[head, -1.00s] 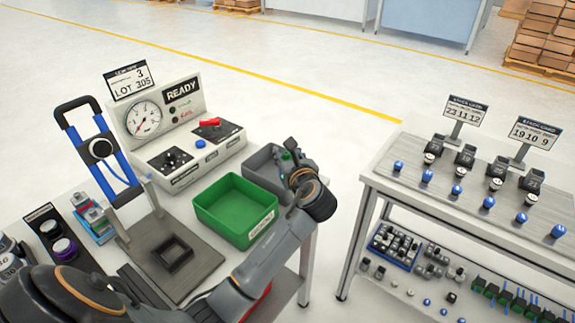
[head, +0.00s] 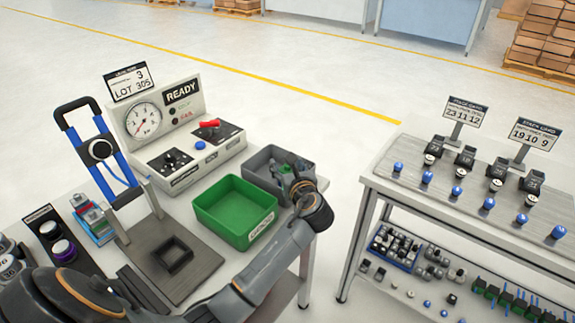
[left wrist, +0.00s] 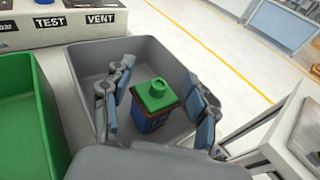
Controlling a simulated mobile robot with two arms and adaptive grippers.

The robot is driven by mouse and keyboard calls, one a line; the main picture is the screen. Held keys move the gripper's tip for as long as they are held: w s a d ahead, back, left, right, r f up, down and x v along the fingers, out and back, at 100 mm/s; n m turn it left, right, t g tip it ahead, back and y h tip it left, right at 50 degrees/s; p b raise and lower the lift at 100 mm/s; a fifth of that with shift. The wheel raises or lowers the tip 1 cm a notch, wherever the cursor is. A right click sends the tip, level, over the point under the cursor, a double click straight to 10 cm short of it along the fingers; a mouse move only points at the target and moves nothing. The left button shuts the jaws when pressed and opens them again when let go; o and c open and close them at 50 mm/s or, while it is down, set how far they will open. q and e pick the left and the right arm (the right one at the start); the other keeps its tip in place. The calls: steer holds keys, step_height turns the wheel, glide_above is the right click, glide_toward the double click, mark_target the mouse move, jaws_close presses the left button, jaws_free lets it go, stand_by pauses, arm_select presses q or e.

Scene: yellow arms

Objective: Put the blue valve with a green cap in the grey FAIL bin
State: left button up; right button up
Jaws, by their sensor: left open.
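The blue valve with a green cap (left wrist: 153,112) stands inside the grey bin (left wrist: 88,62) in the left wrist view, cap up. My left gripper (left wrist: 158,88) is open, with one finger on each side of the valve and a gap to it visible on the right side. My right gripper is not in view.
A green bin (head: 236,208) stands directly left of the grey bin. A test panel (head: 175,130) reading READY is behind, and a press stand (head: 175,255) is at the left. A second table (head: 470,205) with valves and parts stands right, across a floor gap.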

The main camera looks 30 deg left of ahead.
arm_select(q)
steer(key=v, duration=1.2)
steer(key=shift+s, duration=0.1)
